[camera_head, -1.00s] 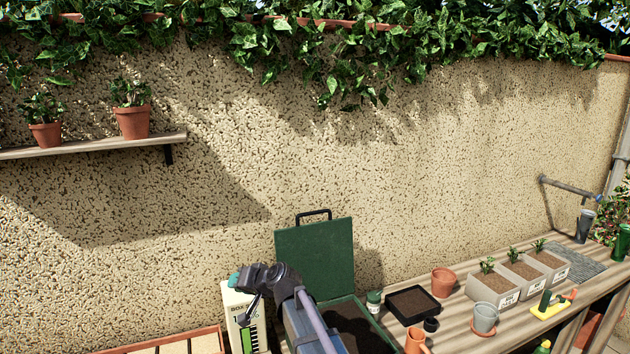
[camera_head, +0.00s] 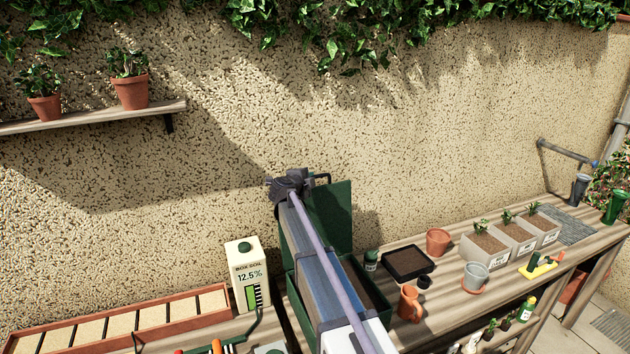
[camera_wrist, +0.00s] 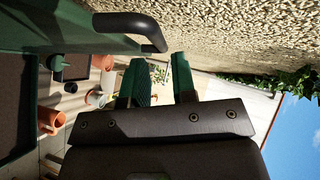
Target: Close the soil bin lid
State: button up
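The dark green soil bin (camera_head: 379,315) stands on the bench, with soil inside it. Its green lid (camera_head: 335,215) stands raised close to the wall, with a black bar handle on its top edge, partly hidden behind my arm. In the wrist view the handle (camera_wrist: 130,22) crosses the upper left, just beyond my gripper's fingers and apart from them. My gripper (camera_wrist: 158,65) has two green fingers with a gap between them and nothing held. In the head view, my wrist is level with the lid's top edge, just left of the handle.
The wall is close behind the lid.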

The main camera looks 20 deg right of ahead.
jog(key=b+x, duration=0.1)
jog(key=x, duration=0.4)
jog(key=shift+w+d+f, duration=0.15)
jog(key=shift+w+d, duration=0.1)
jog(key=shift+w, duration=0.05)
grip_shut()
